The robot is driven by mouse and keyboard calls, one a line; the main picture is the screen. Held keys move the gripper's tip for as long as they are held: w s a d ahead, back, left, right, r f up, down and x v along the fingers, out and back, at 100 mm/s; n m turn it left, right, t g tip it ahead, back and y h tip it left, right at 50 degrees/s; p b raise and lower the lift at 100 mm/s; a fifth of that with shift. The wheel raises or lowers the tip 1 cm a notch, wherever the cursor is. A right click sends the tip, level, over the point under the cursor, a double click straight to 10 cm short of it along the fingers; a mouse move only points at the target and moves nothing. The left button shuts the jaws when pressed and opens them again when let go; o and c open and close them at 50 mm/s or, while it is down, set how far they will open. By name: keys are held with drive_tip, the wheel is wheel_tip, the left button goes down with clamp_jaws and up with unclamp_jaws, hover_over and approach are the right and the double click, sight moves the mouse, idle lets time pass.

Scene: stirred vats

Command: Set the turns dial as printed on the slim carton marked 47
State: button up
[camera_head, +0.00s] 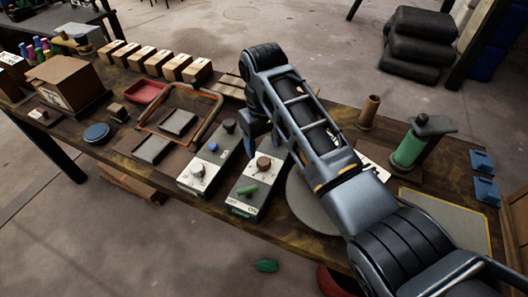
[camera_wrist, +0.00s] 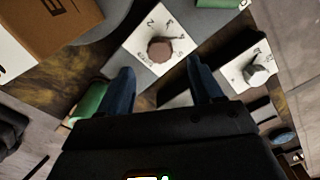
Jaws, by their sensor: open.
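A brown carton (camera_wrist: 50,27) with dark print shows at the wrist view's top left. I cannot read 47 on any carton.
A second box with a pale knob (camera_head: 198,170) stands left of the first. A grey disc (camera_head: 308,205) lies right, partly under my arm. A green spool (camera_head: 409,149) stands farther right. Small cartons (camera_head: 160,62) line the back; a larger carton (camera_head: 66,82) stands left.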

sight(264, 160)
wheel_tip(264, 160, down, 6)
drive_tip(key=shift+r, duration=0.1)
idle(0.4)
drive_tip(key=c, duration=1.1)
